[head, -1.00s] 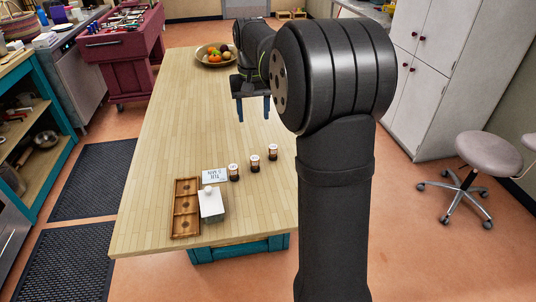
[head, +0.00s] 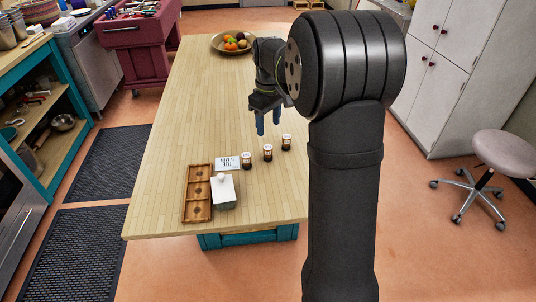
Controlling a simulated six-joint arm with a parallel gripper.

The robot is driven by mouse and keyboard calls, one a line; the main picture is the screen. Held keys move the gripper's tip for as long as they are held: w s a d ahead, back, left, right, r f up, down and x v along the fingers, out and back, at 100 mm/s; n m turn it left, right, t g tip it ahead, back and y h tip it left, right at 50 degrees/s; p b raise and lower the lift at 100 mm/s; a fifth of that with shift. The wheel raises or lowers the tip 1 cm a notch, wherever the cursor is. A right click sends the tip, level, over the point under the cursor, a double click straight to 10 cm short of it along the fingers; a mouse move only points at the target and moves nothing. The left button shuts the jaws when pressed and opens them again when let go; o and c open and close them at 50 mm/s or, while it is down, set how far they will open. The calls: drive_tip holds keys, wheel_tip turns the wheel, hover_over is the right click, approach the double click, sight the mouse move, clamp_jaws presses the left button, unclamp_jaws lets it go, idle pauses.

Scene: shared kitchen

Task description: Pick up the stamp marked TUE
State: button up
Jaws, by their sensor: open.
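A wooden tray (head: 186,207) with three compartments lies near the table's front edge. A pale block with a white knob (head: 223,190) stands beside it. A fruit bowl (head: 217,45) is at the table's far end. The table's middle (head: 195,110) is clear.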

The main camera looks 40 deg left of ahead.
sight(268, 147)
wheel_tip(268, 147, down, 10)
drive_tip(key=shift+a+f, duration=0.1)
drive_tip(key=shift+f, duration=0.1)
drive_tip(key=c, duration=1.1)
drive_tip(key=shift+r, duration=0.1)
